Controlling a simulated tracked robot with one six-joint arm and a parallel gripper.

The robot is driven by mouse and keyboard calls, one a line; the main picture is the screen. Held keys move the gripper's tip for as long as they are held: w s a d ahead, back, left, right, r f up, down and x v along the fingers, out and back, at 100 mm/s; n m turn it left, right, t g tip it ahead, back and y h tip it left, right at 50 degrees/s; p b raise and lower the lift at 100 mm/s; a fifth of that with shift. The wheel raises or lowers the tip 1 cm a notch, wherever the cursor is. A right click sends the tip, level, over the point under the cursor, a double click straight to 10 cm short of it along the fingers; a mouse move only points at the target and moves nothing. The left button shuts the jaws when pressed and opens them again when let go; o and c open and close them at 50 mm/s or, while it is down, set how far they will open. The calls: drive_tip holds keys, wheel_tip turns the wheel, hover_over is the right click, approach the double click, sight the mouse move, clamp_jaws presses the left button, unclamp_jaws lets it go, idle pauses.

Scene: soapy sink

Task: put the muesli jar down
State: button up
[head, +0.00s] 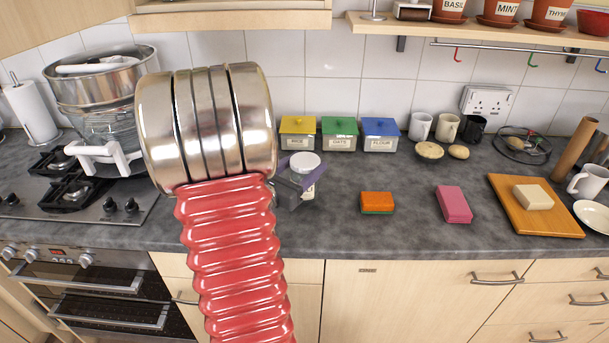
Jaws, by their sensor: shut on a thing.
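The muesli jar (305,162) shows as a round white lid with a small piece of pale, labelled body below it. My gripper (300,182), grey and purple, is shut on the jar just below the lid. The jar looks upright, in front of the yellow-lidded rice canister. Its base is mostly hidden by the gripper, so I cannot tell whether it touches the counter (335,225). My red ribbed arm with its metal bands covers much of the left middle.
Rice (298,133), oats (339,134) and flour (380,135) canisters stand behind the jar. An orange sponge (377,203), a pink sponge (454,204) and a wooden board (520,220) lie to the right. The hob (70,190) is at left. Bare counter lies between the jar and orange sponge.

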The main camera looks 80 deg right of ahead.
drive_tip(key=shift+f, duration=1.55)
drive_tip(key=o, duration=1.6)
drive_tip(key=shift+v, duration=6)
